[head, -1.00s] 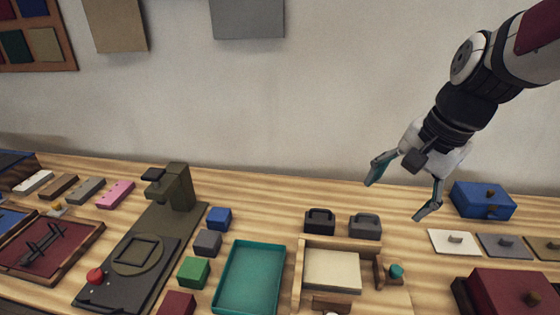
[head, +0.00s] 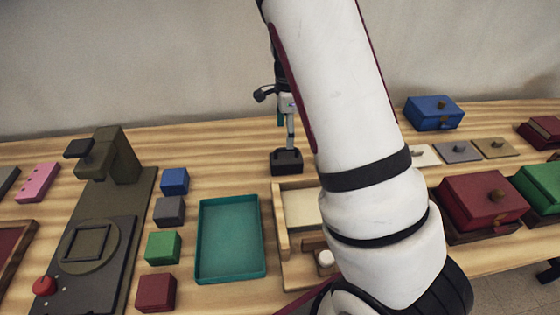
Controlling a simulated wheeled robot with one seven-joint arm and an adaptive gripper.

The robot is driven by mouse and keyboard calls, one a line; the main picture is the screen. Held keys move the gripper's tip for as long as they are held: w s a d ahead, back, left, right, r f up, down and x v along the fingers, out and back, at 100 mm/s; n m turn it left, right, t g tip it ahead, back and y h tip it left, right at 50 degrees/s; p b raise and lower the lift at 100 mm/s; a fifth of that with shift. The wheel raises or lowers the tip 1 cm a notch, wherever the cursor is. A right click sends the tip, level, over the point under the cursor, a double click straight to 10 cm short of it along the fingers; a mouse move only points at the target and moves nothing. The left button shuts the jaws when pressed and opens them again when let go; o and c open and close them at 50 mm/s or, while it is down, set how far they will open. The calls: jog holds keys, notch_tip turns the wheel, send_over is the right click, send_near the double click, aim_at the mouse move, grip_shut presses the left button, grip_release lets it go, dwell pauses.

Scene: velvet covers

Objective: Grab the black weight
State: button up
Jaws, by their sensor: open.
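The black weight (head: 286,166) stands on the wooden table, just behind the wooden frame with the cream panel. My gripper (head: 286,138) is open and points down right over the black weight. One finger reaches down to about its handle; I cannot tell whether it touches. The other finger is mostly hidden, and the handle is partly covered. The dark grey weight is not visible; my arm covers the area to the right.
A teal tray (head: 203,250) lies left of the wooden frame (head: 283,245). Blue (head: 174,180), grey (head: 169,211), green (head: 163,246) and dark red (head: 156,292) blocks line its left. A red box (head: 483,212) and a blue box (head: 433,113) stand right of my arm.

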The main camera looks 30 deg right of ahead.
aim_at(286, 157)
notch_tip(286, 157, down, 12)
jog(key=shift+r, duration=0.2)
dwell(0.4)
jog(key=shift+w+r, duration=0.1)
grip_shut()
